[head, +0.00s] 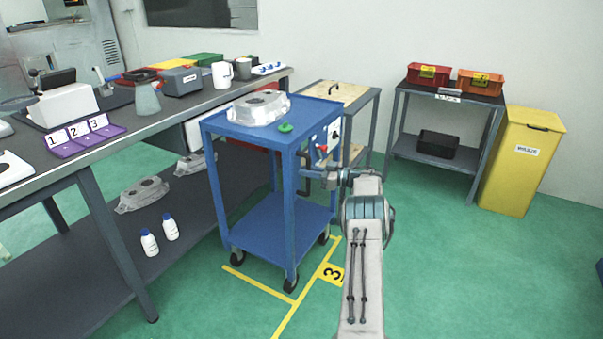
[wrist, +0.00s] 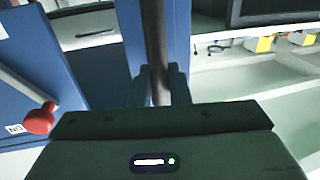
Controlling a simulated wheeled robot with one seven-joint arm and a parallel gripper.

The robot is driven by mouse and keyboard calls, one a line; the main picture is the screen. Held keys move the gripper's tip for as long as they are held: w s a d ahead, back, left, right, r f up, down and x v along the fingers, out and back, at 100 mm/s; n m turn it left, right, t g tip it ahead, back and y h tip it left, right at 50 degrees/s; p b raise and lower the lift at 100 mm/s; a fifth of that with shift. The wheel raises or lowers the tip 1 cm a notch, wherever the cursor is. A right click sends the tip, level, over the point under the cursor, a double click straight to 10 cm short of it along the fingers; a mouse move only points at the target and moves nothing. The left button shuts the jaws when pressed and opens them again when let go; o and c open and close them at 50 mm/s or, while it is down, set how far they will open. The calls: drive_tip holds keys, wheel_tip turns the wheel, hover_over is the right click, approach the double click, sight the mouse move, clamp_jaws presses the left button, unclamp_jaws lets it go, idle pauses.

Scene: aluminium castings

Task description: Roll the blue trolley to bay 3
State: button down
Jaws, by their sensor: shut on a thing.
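The blue trolley (head: 270,215) stands upright on its wheels beside the long workbench. A metal casting (head: 258,107) and a green object (head: 285,128) lie on its top. My gripper (head: 307,174) is at its right side, shut on the dark upright handle bar (head: 303,160). In the wrist view the bar (wrist: 155,45) runs up between the fingers of my gripper (wrist: 160,88). Bay 3 shows as yellow floor lines (head: 262,286) with a yellow 3 label (head: 332,274). The visible wheels stand close behind and inside these lines; the far wheel is hidden.
The workbench (head: 175,118) lies close on the left, with castings and white bottles (head: 150,243) on its lower shelf. A wooden-topped table (head: 340,93) stands behind. A shelf table (head: 440,140) and yellow bin (head: 520,158) are at right. Green floor is clear at front right.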

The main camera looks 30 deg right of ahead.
drive_tip(key=shift+w+a+r, duration=0.15)
drive_tip(key=shift+w+r, duration=0.05)
drive_tip(key=shift+w, duration=0.05)
drive_tip(key=c, duration=1.4)
unclamp_jaws()
drive_tip(key=shift+a, duration=0.1)
drive_tip(key=shift+c, duration=0.2)
drive_tip(key=shift+w+a, duration=0.1)
drive_tip(key=shift+a, duration=0.05)
drive_tip(key=shift+s+d+f, duration=0.1)
drive_tip(key=shift+s+d, duration=0.1)
drive_tip(key=shift+d, duration=0.2)
drive_tip(key=p+v, duration=0.1)
drive_tip(key=v, duration=1.2)
drive_tip(key=shift+s+d+p, duration=0.2)
drive_tip(key=shift+d+p, duration=0.05)
drive_tip(key=shift+p, duration=0.05)
